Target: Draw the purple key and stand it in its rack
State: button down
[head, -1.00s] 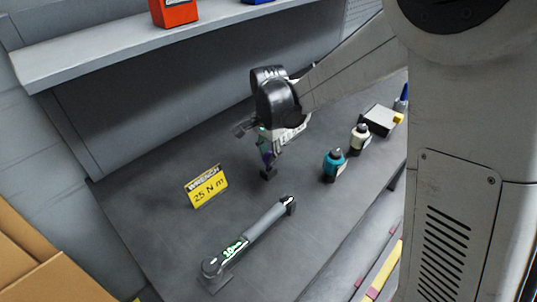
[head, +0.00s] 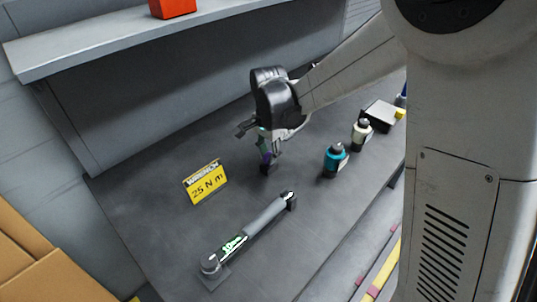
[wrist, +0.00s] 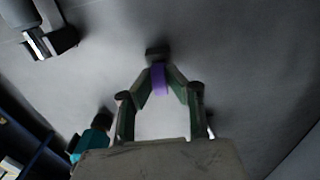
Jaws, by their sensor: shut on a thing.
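My gripper (head: 266,156) hangs over the middle of the dark bench in the head view, fingers pointing down. It is shut on the purple key (wrist: 159,80), which shows between the fingertips in the wrist view. Only a small purple patch (head: 264,158) of it shows in the head view. A black block (wrist: 157,53) sits at the key's far end, close to the bench; I cannot tell whether it is part of the key or a holder, or whether it touches the bench. I cannot make out the rack with certainty.
A grey torque wrench (head: 262,220) with a lit green display lies in front. A yellow "25 N m" sign (head: 206,183) stands left. Teal (head: 335,160) and cream (head: 361,133) bottles and a pale-topped box (head: 380,115) are right. A shelf (head: 130,45) overhangs the back.

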aim_at(269, 153)
jog(key=shift+f, duration=0.3)
jog(key=c, duration=1.6)
grip_release()
jog(key=shift+c, duration=0.2)
notch_tip(269, 153, up, 12)
jog(key=shift+s+d+r, duration=0.1)
jog(key=s+d+r+n+t, duration=0.35)
jog(key=s+d+r, duration=0.25)
jog(key=s+d, duration=0.45)
jog(key=s+d+f+n+t, duration=0.1)
jog(key=s+d+n+t, duration=0.1)
jog(key=s, duration=0.4)
jog(key=s+d+f+n+t, duration=0.1)
jog(key=s+d+n, duration=0.2)
jog(key=s, duration=0.3)
jog(key=shift+s+d+f+n+t, duration=0.15)
jog(key=shift+d+f+n+t, duration=0.2)
jog(key=shift+d, duration=0.45)
